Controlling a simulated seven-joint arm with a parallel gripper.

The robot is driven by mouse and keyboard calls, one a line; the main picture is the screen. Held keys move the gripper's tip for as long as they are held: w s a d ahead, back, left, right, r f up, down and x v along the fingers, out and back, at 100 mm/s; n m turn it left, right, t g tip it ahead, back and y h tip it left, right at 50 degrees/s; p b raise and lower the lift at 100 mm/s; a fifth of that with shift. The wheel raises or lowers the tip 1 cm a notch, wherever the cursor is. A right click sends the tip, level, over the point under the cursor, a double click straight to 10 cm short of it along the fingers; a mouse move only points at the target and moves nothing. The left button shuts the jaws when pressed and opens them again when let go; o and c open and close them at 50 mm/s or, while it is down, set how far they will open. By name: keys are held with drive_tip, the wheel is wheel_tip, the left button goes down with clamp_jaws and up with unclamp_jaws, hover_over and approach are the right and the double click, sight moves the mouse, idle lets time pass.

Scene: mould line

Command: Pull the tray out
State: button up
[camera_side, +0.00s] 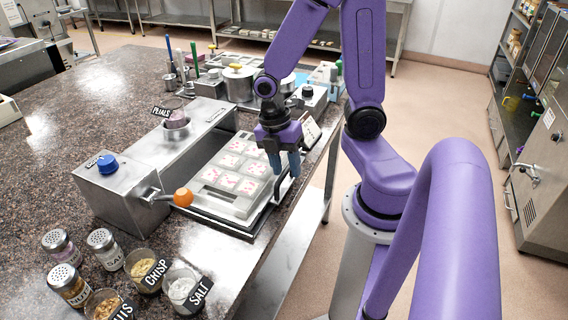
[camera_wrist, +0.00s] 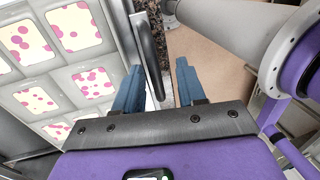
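The tray (camera_side: 222,204) is a light grey mould tray with several pink-and-white filled cavities. It sits beside the metal machine (camera_side: 165,150) on the counter. In the wrist view the tray (camera_wrist: 50,87) fills the left side. A dark bar handle (camera_wrist: 148,55) runs along its right edge, and the handle also shows in the side view (camera_side: 281,187). My gripper (camera_side: 283,164) is over the tray's right edge at the handle. In the wrist view its blue fingers (camera_wrist: 160,82) are apart, with the handle's near end between them, closer to the left finger. I cannot tell whether they touch it.
A lever with an orange knob (camera_side: 183,197) sticks out near the tray's front left. Jars and labelled cups (camera_side: 147,273) stand at the front left. Pots (camera_side: 238,82) stand behind. The counter edge is just right of the tray, with open floor (camera_side: 440,110) beyond.

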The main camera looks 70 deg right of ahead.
drive_tip(key=shift+w+r, duration=0.25)
drive_tip(key=shift+r, duration=0.2)
drive_tip(key=v, duration=1.6)
drive_tip(key=shift+r, duration=0.25)
drive_tip(key=shift+s+a+f, duration=0.1)
drive_tip(key=shift+s, duration=0.05)
